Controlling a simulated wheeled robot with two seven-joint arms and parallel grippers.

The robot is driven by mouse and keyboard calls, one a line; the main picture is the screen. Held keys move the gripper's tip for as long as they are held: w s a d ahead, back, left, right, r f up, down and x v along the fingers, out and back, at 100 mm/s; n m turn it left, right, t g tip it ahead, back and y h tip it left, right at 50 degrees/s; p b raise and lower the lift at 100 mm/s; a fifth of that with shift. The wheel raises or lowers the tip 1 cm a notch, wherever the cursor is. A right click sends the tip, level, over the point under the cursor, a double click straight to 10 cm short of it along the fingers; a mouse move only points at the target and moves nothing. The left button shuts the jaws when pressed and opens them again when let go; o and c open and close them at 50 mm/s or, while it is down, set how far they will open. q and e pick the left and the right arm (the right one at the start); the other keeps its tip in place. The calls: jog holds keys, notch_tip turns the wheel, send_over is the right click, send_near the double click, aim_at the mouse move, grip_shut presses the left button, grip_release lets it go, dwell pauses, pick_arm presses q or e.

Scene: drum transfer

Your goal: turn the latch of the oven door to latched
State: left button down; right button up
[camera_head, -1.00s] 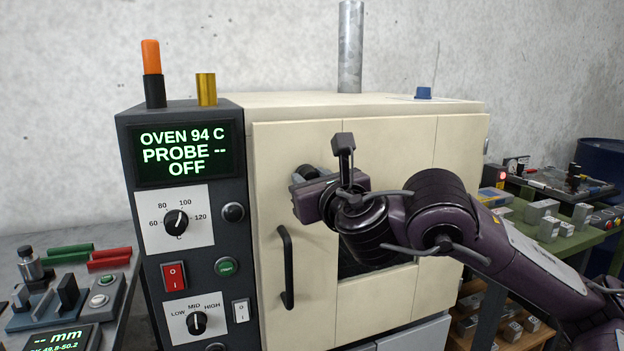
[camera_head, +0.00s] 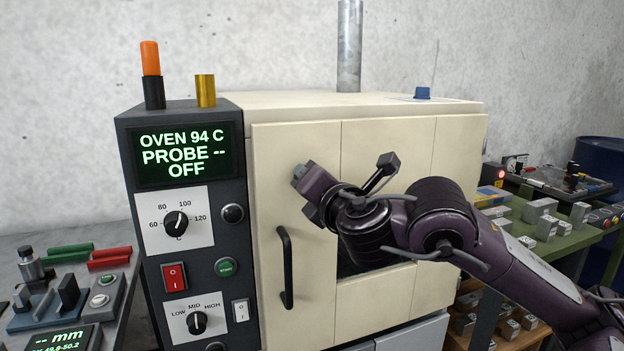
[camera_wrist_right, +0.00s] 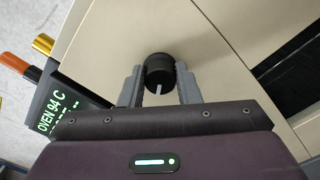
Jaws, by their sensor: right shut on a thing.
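The oven door (camera_head: 390,150) is cream-coloured and stands closed against the oven body, with a black vertical handle (camera_head: 287,268) on its left part. The latch (camera_wrist_right: 159,73) shows in the right wrist view as a round black knob with a white mark pointing down in that picture. My right gripper (camera_wrist_right: 160,88) is shut on the knob, one grey finger on each side. In the head view my right gripper (camera_head: 298,176) is at the upper left of the door, above the handle, and hides the latch. My left gripper is not in view.
A dark control panel (camera_head: 187,225) with dials, switches and a display reading 94 C stands left of the door. A bench with small tools (camera_head: 60,290) is at the left. A green table (camera_head: 560,240) with metal blocks is at the right.

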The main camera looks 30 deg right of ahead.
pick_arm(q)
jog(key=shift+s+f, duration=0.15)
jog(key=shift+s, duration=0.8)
pick_arm(e)
jog(key=m, duration=0.6)
pick_arm(q)
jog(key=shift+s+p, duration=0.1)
jog(key=shift+p, duration=0.2)
pick_arm(e)
jog(key=o, duration=1)
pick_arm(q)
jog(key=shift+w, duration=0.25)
pick_arm(e)
jog(key=shift+f, duration=0.1)
